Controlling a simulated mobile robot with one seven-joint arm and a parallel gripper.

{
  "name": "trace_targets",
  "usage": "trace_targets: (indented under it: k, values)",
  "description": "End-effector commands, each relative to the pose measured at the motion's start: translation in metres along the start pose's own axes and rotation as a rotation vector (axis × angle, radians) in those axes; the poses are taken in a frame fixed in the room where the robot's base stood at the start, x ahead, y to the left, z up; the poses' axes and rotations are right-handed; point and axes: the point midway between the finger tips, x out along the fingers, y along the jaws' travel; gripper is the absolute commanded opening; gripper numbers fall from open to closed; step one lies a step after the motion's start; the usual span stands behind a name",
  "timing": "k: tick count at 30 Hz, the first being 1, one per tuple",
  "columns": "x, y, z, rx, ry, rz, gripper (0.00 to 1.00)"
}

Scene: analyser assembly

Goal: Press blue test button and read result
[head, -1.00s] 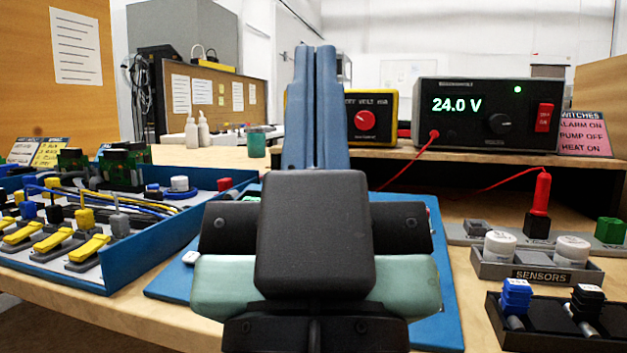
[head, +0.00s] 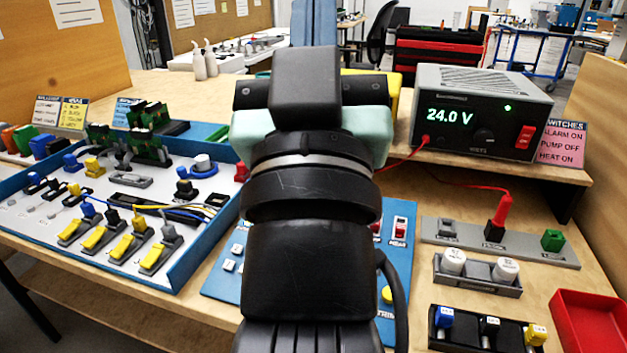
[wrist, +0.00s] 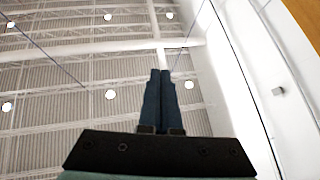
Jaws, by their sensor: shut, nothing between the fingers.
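My gripper points upward; its two blue fingers lie together and empty in the wrist view (wrist: 161,74), against the ceiling. In the head view its fingers (head: 315,22) run up out of the frame, well above the bench. I cannot make out a blue test button. A blue control panel (head: 222,280) lies flat on the bench, its middle hidden behind my arm. Small white switches (head: 233,250) show at its left, a red switch (head: 400,228) and part of a yellow button (head: 387,295) at its right. The power supply display (head: 449,115) reads 24.0 V.
A blue-walled tray (head: 175,278) of parts and wires stands left. At right are a grey connector strip (head: 470,238) with a red plug, a holder of white-capped sensors (head: 478,277), a black rack (head: 470,335) and a red bin (head: 590,320). A multimeter is mostly hidden.

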Motion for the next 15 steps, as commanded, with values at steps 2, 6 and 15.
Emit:
trace_targets:
  k: [2, 6, 15]
  values:
    - [0.021, 0.000, -0.003, -0.021, -0.048, -0.001, 0.00]
    - [0.042, -0.002, 0.013, -0.066, -0.134, -0.005, 0.00]
    - [0.069, -0.006, 0.061, -0.180, -0.344, -0.029, 0.00]
